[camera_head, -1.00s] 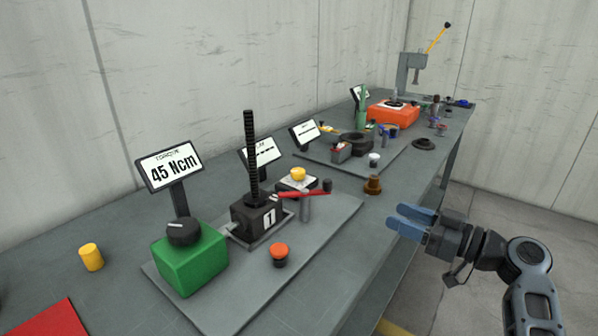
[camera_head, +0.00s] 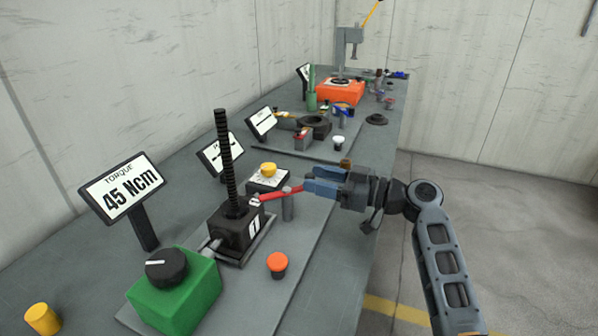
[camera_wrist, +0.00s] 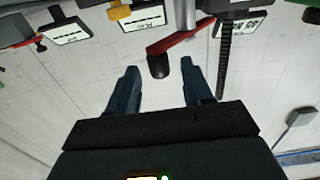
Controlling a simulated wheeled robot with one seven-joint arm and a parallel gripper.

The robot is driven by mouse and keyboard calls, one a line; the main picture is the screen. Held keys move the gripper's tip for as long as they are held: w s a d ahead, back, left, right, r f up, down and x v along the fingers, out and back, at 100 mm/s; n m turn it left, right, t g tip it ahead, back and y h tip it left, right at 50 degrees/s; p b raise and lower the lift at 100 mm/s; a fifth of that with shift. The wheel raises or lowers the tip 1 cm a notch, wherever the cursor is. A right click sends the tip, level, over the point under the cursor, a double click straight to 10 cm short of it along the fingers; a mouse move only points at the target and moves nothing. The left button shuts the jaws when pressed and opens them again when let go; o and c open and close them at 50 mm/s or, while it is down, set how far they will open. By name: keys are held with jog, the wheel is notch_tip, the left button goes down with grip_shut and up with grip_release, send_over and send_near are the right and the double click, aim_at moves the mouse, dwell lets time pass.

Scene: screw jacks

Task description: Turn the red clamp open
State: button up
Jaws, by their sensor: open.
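The red clamp (camera_head: 274,196) is a red lever lying across a short grey post, beside the black jack block (camera_head: 236,232) marked 1. A tall threaded black rod rises from that block. My gripper (camera_head: 308,180) is open with blue fingers, at the lever's right end, which it hides in the head view. In the wrist view the red clamp (camera_wrist: 182,42) runs to a dark knob (camera_wrist: 158,66) at its end. The knob appears in the gap between the fingertips of my gripper (camera_wrist: 161,74). I cannot tell whether either finger touches it.
An orange-red button (camera_head: 277,264) and a yellow button (camera_head: 268,169) flank the jack. The floor at right is open.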

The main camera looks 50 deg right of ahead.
jog(key=p+x, duration=0.1)
jog(key=x, duration=0.3)
jog(key=shift+w, duration=0.2)
grip_shut()
dwell(0.3)
